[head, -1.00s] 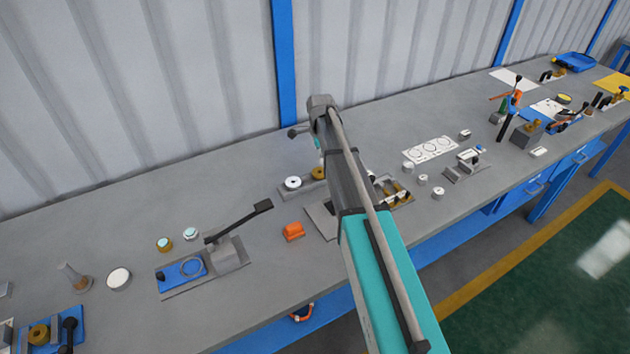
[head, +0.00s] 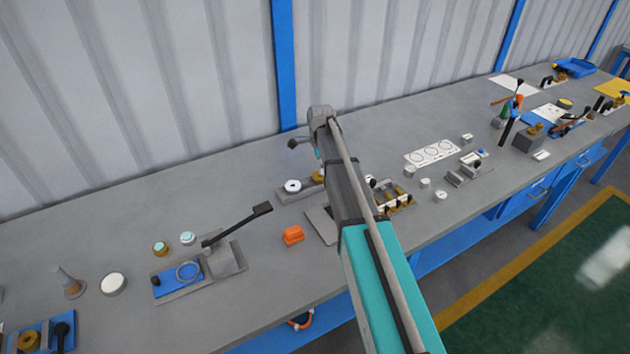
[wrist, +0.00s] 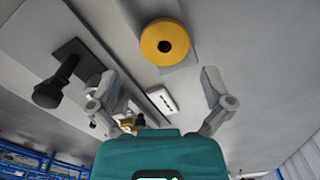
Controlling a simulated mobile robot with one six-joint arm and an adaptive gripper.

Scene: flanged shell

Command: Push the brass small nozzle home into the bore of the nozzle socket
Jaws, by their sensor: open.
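In the wrist view a round brass piece (wrist: 165,42) with a dark central hole sits on a pale grey block (wrist: 181,62). I cannot tell whether it is the small nozzle or the nozzle socket. In the head view a brass piece (head: 318,177) shows beside my arm on a grey block (head: 287,198) that also bears a white ring (head: 293,186). My arm hides the gripper there.
A black-knobbed lever (wrist: 52,90) stands left in the wrist view, and a white block (wrist: 161,99) lies between the fingers' lines. In the head view an orange block (head: 293,235) and a lever fixture (head: 222,262) stand left of my arm. The bench's back left is clear.

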